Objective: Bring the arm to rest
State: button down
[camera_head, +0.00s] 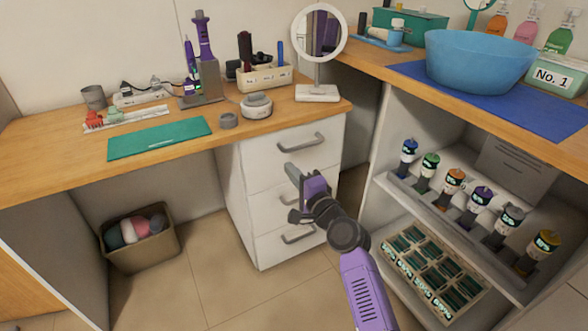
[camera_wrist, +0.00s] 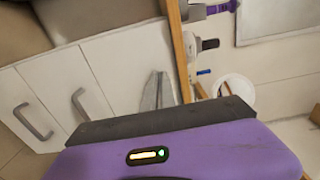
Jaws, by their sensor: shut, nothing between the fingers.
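My gripper (camera_head: 296,178) is shut and empty. In the head view it is raised in front of the white drawer unit (camera_head: 262,218), close to the middle drawer in the picture. I cannot tell how far it is from the drawer fronts. My purple arm reaches up to it from the lower right. In the wrist view the gripper's dark edge (camera_wrist: 165,120) and purple housing fill the lower part, and the drawer unit (camera_wrist: 100,85) lies beyond, turned on its side.
A wooden counter (camera_head: 60,150) holds a green mat (camera_head: 160,138), a round mirror (camera_head: 319,33) and styling tools. A basket (camera_head: 140,240) stands under the counter. Floor is clear at centre left.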

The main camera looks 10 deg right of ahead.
notch_tip(320, 180, up, 4)
jog(key=s+d+n+t+h, duration=0.1)
jog(key=s+d+n+h, duration=0.1)
jog(key=d, duration=0.1)
jog(key=s+d+f+n+t+h, duration=0.1)
jog(key=s+d+f+n+h, duration=0.15)
jog(key=s, duration=0.75)
jog(key=s+d+f+n+h, duration=0.1)
jog(key=s+d+f+n, duration=0.25)
jog(key=s, duration=0.65)
jog(key=s+n+g, duration=0.4)
jog(key=s+n, duration=0.2)
jog(key=s, duration=3)
notch_tip(320, 180, up, 22)
jog(key=p, duration=2.3)
jog(key=shift+r, duration=0.2)
